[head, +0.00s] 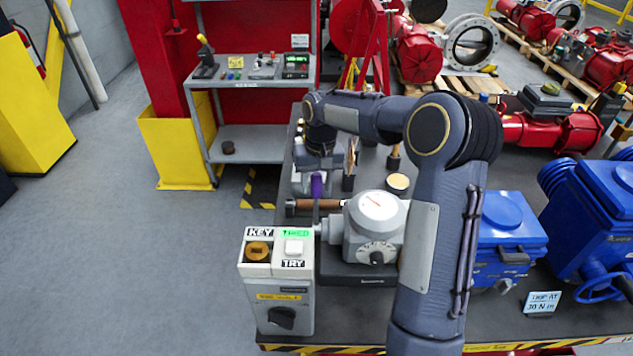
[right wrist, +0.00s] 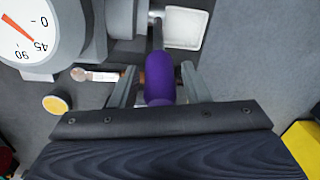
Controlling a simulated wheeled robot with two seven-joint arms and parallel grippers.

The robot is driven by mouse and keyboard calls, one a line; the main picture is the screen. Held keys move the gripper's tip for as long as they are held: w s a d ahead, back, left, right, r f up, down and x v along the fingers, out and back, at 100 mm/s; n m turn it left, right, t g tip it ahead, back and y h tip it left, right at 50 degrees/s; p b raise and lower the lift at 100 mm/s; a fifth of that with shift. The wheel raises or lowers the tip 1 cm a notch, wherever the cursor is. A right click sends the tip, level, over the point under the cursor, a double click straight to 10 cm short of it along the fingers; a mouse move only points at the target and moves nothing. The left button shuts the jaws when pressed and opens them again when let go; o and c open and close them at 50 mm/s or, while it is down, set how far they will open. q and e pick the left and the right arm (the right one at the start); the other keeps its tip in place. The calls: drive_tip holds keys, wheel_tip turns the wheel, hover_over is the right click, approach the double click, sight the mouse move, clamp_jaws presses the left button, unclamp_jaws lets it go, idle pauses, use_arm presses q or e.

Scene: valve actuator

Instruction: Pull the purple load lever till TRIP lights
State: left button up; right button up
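The purple load lever (head: 317,186) stands beside a grey gauge unit (head: 362,240) on the bench; its purple grip also shows in the right wrist view (right wrist: 160,84). My right gripper (right wrist: 159,68) has one finger on each side of the purple grip, with narrow gaps visible, so it looks open around it. In the head view my right arm hides most of this gripper. The round dial (right wrist: 22,32) has a red needle pointing near 45. No light marked TRIP can be made out. My left gripper is not in view.
A key box (head: 279,290) with a green TRIED label stands left of the gauge unit. Blue actuators (head: 507,237) and a "TRIP AT 30 N m" card (head: 542,303) are at right. The floor at left is clear.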

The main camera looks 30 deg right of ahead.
clamp_jaws()
drive_tip(key=shift+s+f+b, duration=0.1)
drive_tip(key=shift+s+b, duration=0.05)
drive_tip(key=shift+b, duration=0.45)
drive_tip(key=s+a+t+h+b, duration=0.4)
drive_tip(key=s+t+b, duration=0.2)
drive_tip(key=b, duration=1.2)
drive_tip(key=shift+s+a+t, duration=0.25)
drive_tip(key=shift+s+t, duration=0.05)
drive_tip(key=shift+s, duration=0.25)
drive_tip(key=shift+o, duration=1)
unclamp_jaws()
drive_tip(key=v, duration=0.8)
